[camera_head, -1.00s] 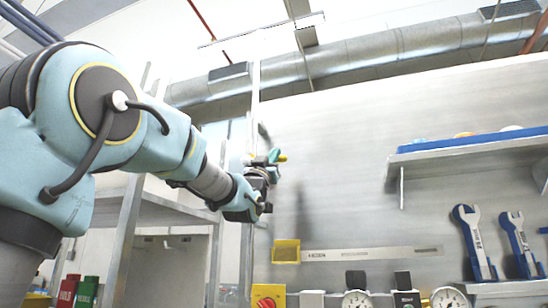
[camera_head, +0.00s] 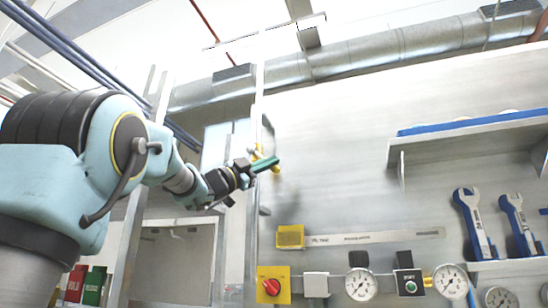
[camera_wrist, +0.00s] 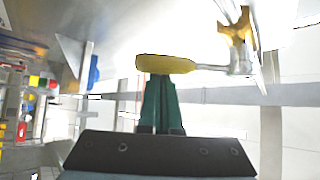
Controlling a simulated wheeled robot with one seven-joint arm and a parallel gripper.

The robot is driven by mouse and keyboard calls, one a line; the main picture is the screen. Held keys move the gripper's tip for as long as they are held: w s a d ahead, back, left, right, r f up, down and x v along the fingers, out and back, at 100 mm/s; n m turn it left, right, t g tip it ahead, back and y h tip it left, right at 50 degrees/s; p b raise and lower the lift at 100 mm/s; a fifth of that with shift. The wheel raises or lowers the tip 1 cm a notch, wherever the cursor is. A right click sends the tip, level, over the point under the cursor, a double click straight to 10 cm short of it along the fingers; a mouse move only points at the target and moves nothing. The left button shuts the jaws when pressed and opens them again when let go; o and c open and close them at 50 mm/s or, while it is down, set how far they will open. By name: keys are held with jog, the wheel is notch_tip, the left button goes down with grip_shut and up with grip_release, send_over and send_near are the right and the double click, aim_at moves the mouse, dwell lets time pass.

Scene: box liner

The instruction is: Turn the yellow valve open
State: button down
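The yellow valve shows in the wrist view as a yellow grip (camera_wrist: 167,63) on a thin metal lever. The lever runs right to a metal stem and a yellow body (camera_wrist: 238,32). In the head view the yellow valve (camera_head: 258,151) is small and partly hidden behind my gripper. My gripper (camera_head: 266,164) has green fingers, which lie close together and look shut. In the wrist view the fingers (camera_wrist: 161,78) end right at the lower edge of the yellow grip. They look beside it, not around it; contact cannot be told.
A metal wall panel (camera_head: 340,160) stands behind the gripper. Below are a red knob on a yellow plate (camera_head: 271,286), gauges (camera_head: 361,284) and a small yellow bin (camera_head: 290,237). A shelf (camera_head: 470,135) and blue wrenches (camera_head: 474,222) are at right. A metal post (camera_head: 254,190) stands close by.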

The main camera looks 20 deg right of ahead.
jog(key=w+a+f+m+g+y+p, duration=0.1)
jog(key=m, duration=0.1)
jog(key=w+a+f+m+g+y+p, duration=0.1)
jog(key=m, duration=0.1)
jog(key=w+a+m+g+y+p, duration=0.1)
jog(key=m+y, duration=0.1)
jog(key=shift+w+a+f, duration=0.3)
jog(key=shift+a+f, duration=0.1)
dwell(0.6)
